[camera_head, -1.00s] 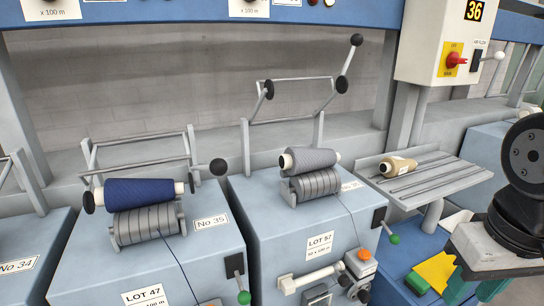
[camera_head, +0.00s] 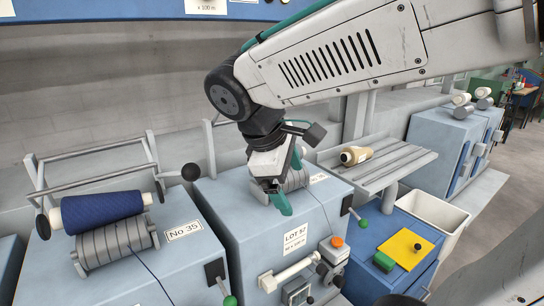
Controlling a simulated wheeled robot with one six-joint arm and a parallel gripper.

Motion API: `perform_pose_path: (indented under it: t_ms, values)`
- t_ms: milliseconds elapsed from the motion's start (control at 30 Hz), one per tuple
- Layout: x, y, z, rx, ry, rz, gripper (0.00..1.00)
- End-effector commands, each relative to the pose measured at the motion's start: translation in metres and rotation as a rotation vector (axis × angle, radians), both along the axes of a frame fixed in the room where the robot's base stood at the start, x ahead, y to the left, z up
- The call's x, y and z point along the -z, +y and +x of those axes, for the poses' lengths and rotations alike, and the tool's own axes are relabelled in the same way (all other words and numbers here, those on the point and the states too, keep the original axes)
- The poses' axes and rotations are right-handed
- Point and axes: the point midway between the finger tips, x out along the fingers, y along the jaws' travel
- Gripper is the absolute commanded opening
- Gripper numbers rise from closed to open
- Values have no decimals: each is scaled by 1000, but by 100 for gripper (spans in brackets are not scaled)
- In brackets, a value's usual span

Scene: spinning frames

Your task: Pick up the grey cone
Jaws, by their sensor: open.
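The grey cone is hidden behind my arm and gripper in the head view. Part of the grooved drum (camera_head: 297,181) that it lay on shows beside the fingers, on the machine (camera_head: 225,215) labelled LOT 57. My gripper (camera_head: 287,182) has teal fingers and is over this drum, pointing down. It is open. I cannot tell whether the fingers are around the cone or only above it.
A blue cone (camera_head: 102,211) lies on the drum of the No 35 machine at left. A tan cone (camera_head: 356,155) lies on a slatted grey shelf (camera_head: 385,168) at right. A yellow sheet (camera_head: 405,248) and a white bin (camera_head: 436,214) are at lower right.

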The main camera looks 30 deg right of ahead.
Motion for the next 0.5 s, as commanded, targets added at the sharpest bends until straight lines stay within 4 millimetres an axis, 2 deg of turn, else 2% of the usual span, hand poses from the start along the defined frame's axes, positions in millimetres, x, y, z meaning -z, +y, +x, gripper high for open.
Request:
perform_pose_path:
  t_ms: [33,100,200,300,500]
  values:
    - [-5,3,27,-113,57,-84,90]
    - [-14,5,61,-264,133,-209,90]
    - [-20,9,100,-423,252,-362,90]
    - [-16,9,122,-512,382,-478,90]
    - [-5,7,146,-598,592,-631,90]
